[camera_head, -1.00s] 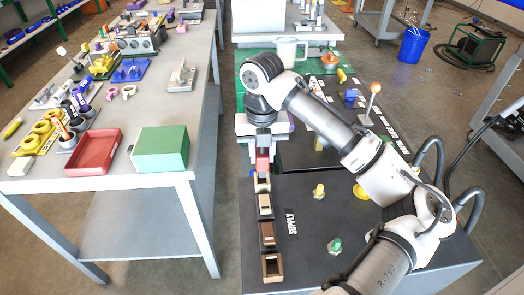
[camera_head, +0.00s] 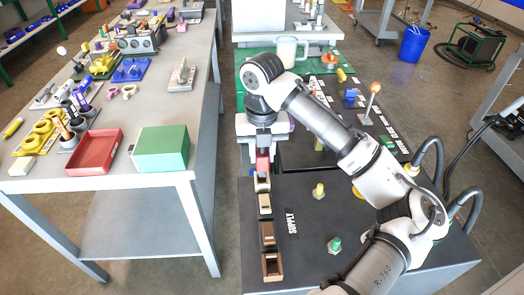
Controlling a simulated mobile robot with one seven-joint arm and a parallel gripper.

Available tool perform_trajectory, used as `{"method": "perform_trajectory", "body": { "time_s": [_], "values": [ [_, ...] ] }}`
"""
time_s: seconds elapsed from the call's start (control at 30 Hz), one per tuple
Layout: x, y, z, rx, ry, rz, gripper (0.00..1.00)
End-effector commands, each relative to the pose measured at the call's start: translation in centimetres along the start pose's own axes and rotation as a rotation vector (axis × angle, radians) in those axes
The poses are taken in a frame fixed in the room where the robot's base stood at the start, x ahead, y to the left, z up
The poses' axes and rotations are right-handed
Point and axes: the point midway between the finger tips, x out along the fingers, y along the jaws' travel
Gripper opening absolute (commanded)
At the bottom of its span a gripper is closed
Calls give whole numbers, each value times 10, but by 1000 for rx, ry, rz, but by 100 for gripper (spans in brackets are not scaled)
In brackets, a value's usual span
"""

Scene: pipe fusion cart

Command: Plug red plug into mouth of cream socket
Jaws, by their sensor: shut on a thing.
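My gripper (camera_head: 262,148) points down at the left edge of the dark cart top and is shut on a red plug (camera_head: 262,163). Directly below the red plug in the picture is a cream socket (camera_head: 263,185), the farthest in a row along that edge. The plug's lower end is close to this socket or at its mouth; I cannot tell whether it touches or is inside. A second cream socket (camera_head: 265,208) stands just nearer in the row. The fingertips are small and partly hidden.
Two brown sockets (camera_head: 272,266) continue the row towards the near edge. Yellow (camera_head: 318,191) and green (camera_head: 334,245) fittings stand on the cart top (camera_head: 300,270) to the right. A white mug (camera_head: 288,50) stands behind my wrist. A side table lies left, across a gap.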

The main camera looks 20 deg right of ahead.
Motion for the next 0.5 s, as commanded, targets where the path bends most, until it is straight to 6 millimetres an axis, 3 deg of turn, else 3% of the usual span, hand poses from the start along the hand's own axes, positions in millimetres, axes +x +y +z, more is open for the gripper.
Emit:
{"method": "perform_trajectory", "body": {
  "time_s": [0.5],
  "values": [
    [4, 0, 0, 0, 0, 1, 0]
  ]
}}
